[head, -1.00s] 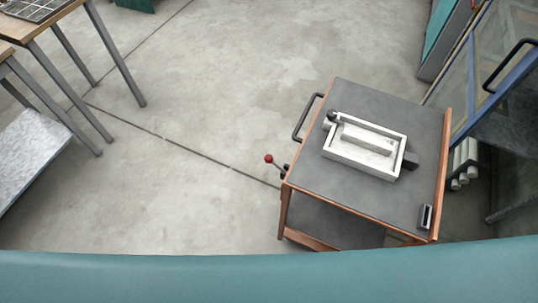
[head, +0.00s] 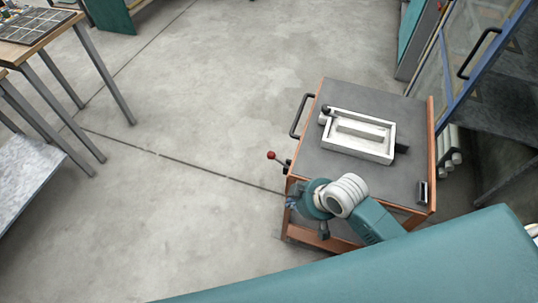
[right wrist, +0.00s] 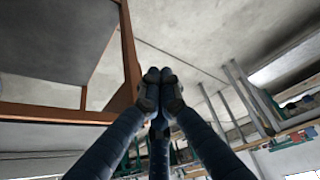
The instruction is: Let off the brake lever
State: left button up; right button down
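The brake lever (head: 271,155) is a thin dark rod with a red ball knob. It sticks out up and to the left from the near left side of the cart (head: 314,168) in the head view. My right gripper (head: 291,201) is by the cart's left edge, below the lever in the picture and apart from its knob. In the right wrist view, the dark fingers of this gripper (right wrist: 160,77) come together at their tips with nothing seen between them. The wooden cart frame (right wrist: 128,60) is left of the fingertips there; I cannot make out the lever. My left gripper is out of view.
On the cart top stand a white open box (head: 380,155) and a small dark device (head: 422,192). A black push handle (head: 299,116) juts from the cart's left side. A blue-framed cabinet (head: 462,90) stands right. Tables (head: 62,28) stand left; the floor between is clear.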

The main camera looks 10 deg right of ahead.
aim_at(279, 160)
notch_tip(279, 160, up, 6)
jog(key=w+a+n+y, duration=0.1)
jog(key=w+a+n, duration=0.1)
jog(key=a+n, duration=0.1)
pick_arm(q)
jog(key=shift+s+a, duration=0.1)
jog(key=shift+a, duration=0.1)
pick_arm(e)
jog(key=w+d+r+n, duration=0.1)
jog(key=w+d+r, duration=0.6)
jog(key=w+d, duration=0.2)
jog(key=shift+w+n+t+y, duration=0.3)
jog(key=shift+w, duration=0.3)
